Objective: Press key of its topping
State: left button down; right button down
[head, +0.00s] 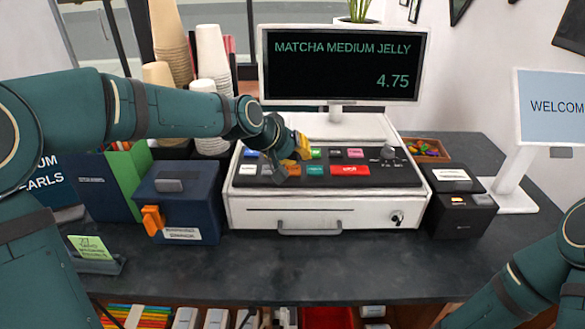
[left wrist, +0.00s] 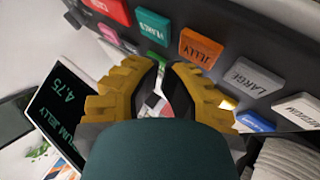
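The register display (head: 339,62) reads "MATCHA MEDIUM JELLY" and "4.75". The orange key labelled JELLY (left wrist: 200,48) shows clearly in the left wrist view, between a green key (left wrist: 153,25) and the grey LARGE key (left wrist: 251,75). My left gripper (head: 304,146) hangs over the key panel (head: 400,175), near its back row, and hides some keys. In the left wrist view its yellow fingers (left wrist: 167,70) slope together, tips close, with nothing held. The JELLY key lies just beyond the fingertips; contact does not show. My right gripper is out of view.
The wide red key (head: 349,170) and teal key (head: 315,169) are on the front row. A black printer (head: 462,208) stands right of the register, a blue box (head: 178,205) left. Cup stacks (head: 212,60) stand behind my left arm. The front counter (head: 300,265) is clear.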

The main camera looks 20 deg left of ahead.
aim_at(297, 169)
pick_arm(q)
jog(key=shift+r, duration=0.1)
jog(key=shift+r+p, duration=1.75)
jog(key=shift+r, duration=0.65)
